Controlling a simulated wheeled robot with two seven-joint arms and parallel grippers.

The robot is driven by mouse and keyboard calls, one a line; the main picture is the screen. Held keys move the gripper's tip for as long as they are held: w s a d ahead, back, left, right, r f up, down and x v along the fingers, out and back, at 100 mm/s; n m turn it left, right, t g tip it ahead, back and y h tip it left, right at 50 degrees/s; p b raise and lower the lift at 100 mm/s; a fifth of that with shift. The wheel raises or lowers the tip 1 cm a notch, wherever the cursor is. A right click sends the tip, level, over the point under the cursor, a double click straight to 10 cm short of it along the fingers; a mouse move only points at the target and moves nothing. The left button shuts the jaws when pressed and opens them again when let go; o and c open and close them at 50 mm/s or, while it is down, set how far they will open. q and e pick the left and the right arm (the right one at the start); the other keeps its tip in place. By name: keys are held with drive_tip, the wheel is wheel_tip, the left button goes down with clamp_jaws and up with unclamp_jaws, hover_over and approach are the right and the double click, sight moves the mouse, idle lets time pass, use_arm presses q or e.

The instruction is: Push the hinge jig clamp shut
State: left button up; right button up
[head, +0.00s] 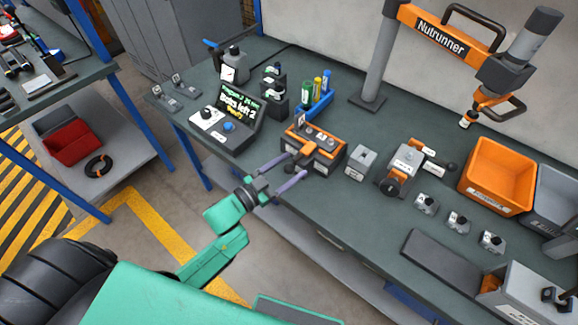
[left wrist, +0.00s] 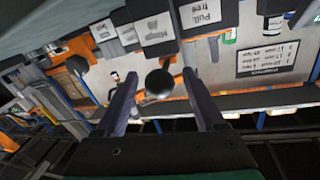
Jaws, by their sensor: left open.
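An orange and dark grey fixture (head: 326,158) stands at the table's front edge in the head view. An orange lever (head: 305,152) on it points toward my left gripper (head: 290,174). A dark ball knob (left wrist: 160,82) shows in the left wrist view, ahead of and between the fingers; I cannot tell if they touch it. My left gripper is open, its fingers at the fixture's front. Another grey device (head: 404,164) with orange parts and a black-knobbed handle (head: 448,167) stands further right. Its label is too small to read, so I cannot tell which one is the hinge jig. My right gripper is not in view.
A grey block (head: 360,162) stands between the two devices. A screen console (head: 226,117) and a blue bottle rack (head: 314,106) are to the left. An orange bin (head: 497,176) and several small blocks are to the right. The nutrunner (head: 438,32) hangs above.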

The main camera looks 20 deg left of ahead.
use_arm(q)
clamp_jaws()
idle(1.4)
